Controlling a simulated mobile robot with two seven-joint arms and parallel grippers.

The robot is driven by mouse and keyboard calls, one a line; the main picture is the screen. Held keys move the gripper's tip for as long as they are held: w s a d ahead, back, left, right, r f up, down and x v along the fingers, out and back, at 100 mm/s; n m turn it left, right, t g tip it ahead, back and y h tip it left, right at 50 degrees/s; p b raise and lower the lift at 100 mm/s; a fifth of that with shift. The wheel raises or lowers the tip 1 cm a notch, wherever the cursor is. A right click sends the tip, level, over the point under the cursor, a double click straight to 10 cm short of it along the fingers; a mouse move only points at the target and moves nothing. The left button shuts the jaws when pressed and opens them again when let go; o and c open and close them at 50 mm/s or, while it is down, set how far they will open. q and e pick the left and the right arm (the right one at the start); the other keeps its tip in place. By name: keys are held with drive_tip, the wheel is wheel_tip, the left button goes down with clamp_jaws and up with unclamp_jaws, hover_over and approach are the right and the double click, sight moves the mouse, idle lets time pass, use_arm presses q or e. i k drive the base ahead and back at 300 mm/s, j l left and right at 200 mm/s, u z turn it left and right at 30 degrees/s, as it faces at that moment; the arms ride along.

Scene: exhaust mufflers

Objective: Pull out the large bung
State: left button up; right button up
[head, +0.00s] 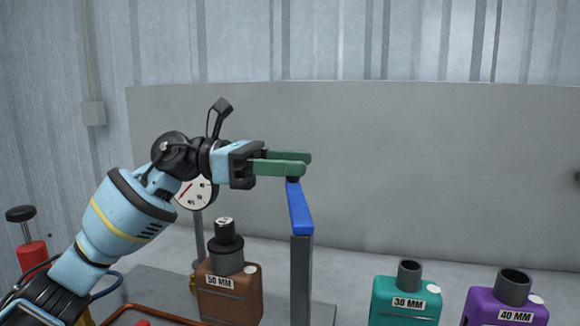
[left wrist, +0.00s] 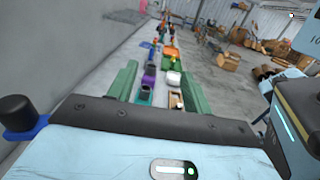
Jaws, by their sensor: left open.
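A brown muffler (head: 230,308) with a 50 MM label stands at the lower middle of the head view. A black stepped bung (head: 228,240) sits upright in its dark grey pipe. My left gripper (head: 307,162) is above and to the right of this bung in the head view, with its green fingers pointing right. In the left wrist view the fingers (left wrist: 159,72) are apart, with nothing held between them. The brown muffler cannot be clearly picked out in that view. My right gripper is not in view.
A grey post with a blue top bar (head: 299,208) stands near the left fingers. A black knob (left wrist: 14,112) is at the bar's end. A teal 30 MM muffler (head: 405,292) and a purple 40 MM muffler (head: 508,298) stand right, pipes open. A dial gauge (head: 195,195) is behind.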

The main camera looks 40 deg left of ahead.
sight(226, 241)
drive_tip(key=k, duration=1)
